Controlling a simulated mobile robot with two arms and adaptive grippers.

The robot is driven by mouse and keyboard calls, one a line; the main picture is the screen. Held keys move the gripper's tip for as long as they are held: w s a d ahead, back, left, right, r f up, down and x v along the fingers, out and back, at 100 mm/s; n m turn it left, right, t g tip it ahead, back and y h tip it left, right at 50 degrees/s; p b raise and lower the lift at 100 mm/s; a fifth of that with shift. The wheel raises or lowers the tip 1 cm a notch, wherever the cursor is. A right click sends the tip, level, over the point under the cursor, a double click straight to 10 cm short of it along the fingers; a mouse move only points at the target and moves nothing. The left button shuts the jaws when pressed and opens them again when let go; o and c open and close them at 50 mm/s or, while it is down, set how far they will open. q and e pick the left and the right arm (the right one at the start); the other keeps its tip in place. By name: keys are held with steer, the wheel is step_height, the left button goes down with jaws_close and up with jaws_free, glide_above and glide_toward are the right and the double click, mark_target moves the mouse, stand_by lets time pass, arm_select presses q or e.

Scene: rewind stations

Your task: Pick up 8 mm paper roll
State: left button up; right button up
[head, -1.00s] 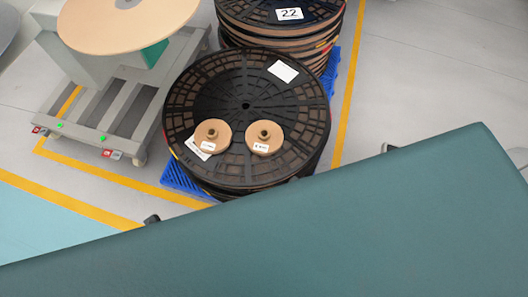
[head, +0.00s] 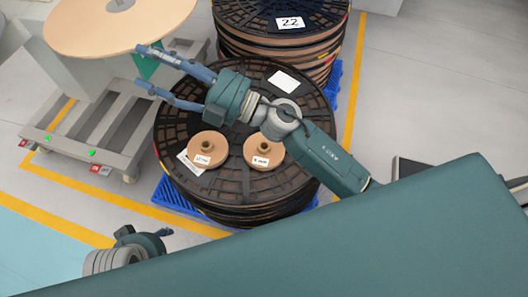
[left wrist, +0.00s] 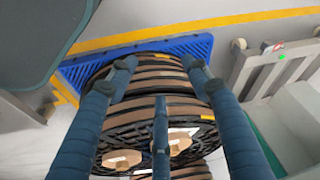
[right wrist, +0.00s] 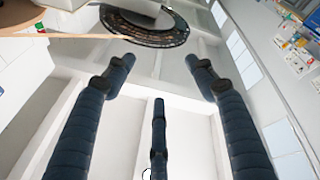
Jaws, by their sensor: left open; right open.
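Two tan paper rolls lie side by side on top of a black reel (head: 300,103) in the head view. The right roll (head: 262,148) has a label that seems to read 8 mm; the left roll (head: 207,145) has a similar label, hard to read. My right gripper (head: 145,68) is open and empty, held above the reel's upper left, pointing left, away from both rolls. My left gripper (head: 160,238) is partly hidden at the lower left. In the left wrist view its open fingers (left wrist: 158,64) face the reel's side, with tan rolls (left wrist: 181,144) beyond, partly covered.
The reel stands on a blue pallet (head: 172,194). Another reel stack with a 22 label (head: 290,23) stands behind. A grey stand (head: 85,140) with a large tan disc (head: 115,25) is at the left.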

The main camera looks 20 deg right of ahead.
steer(key=s+a+f+n+g, duration=0.4)
steer(key=a+n+g, duration=0.1)
steer(key=n+g, duration=0.15)
steer(key=g+h+b, duration=0.4)
steer(key=g+h, duration=0.2)
steer(key=h, duration=1.2)
glide_above(264, 144)
steer(key=s, duration=0.1)
step_height(264, 144, down, 27)
steer(key=shift+s+a+f+n, duration=0.2)
steer(key=shift+a+f+n, duration=0.05)
steer(key=shift+a+f, duration=0.1)
step_height(264, 144, down, 4)
steer(key=shift+d+f+b, duration=0.15)
steer(key=shift+f+b, duration=0.05)
steer(key=shift+b, duration=0.6)
arm_select(q)
steer(key=w+d+r+t+h, duration=0.1)
steer(key=w+d+r+t, duration=0.1)
steer(key=w+r+t, duration=0.2)
steer(key=w+d+r+t+h, duration=0.1)
steer(key=w+d+r+t, duration=0.2)
steer(key=w+r, duration=0.4)
steer(key=w+t, duration=0.1)
steer(key=w, duration=0.2)
steer(key=shift+w+r+t, duration=0.15)
steer(key=shift+w+t, duration=0.15)
steer(key=shift+w, duration=0.05)
arm_select(e)
steer(key=shift+f, duration=0.1)
